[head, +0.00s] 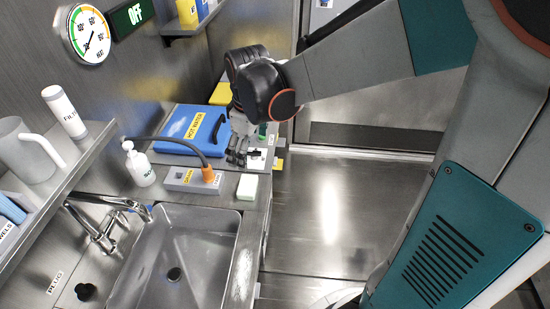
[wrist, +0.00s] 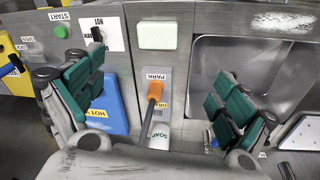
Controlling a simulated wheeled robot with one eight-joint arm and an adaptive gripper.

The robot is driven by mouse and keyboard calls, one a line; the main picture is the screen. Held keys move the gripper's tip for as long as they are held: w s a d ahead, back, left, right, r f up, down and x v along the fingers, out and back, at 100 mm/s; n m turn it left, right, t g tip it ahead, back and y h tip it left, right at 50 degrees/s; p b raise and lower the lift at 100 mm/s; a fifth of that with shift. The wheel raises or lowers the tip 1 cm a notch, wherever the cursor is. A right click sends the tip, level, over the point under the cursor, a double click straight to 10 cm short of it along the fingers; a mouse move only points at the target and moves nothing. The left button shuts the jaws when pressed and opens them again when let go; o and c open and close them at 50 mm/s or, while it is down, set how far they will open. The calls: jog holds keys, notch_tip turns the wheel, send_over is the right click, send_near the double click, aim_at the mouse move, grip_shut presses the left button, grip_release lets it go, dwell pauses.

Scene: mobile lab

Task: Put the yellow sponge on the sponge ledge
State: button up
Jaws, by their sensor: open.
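A pale, off-white block (head: 247,187), possibly the sponge, lies on the counter beside the sink's upper right corner. It also shows in the wrist view as a pale greenish-white block (wrist: 157,35), and looks barely yellow. My gripper (head: 241,150) is over the counter edge, beyond the block in the head view. In the wrist view my gripper (wrist: 157,85) has its green-padded fingers wide apart with nothing held. The block is ahead of the gap between them and apart from both. I cannot make out which surface is the sponge ledge.
A grey block (head: 190,180) with an orange plug (head: 207,174) and dark hose stands next to the pale block. A blue hot-water box (head: 190,128), a soap bottle (head: 139,165) and a sink (head: 180,255) with a faucet (head: 95,232) are nearby. The floor at right is clear.

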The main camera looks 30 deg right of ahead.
jog(key=s+r+m+t, duration=0.2)
jog(key=s+r+m, duration=0.1)
jog(key=s, duration=0.4)
jog(key=s+r+m+t, duration=0.3)
jog(key=s+r+m, duration=0.1)
jog(key=s, duration=0.4)
jog(key=shift+r+m, duration=0.2)
jog(key=shift+m, duration=0.5)
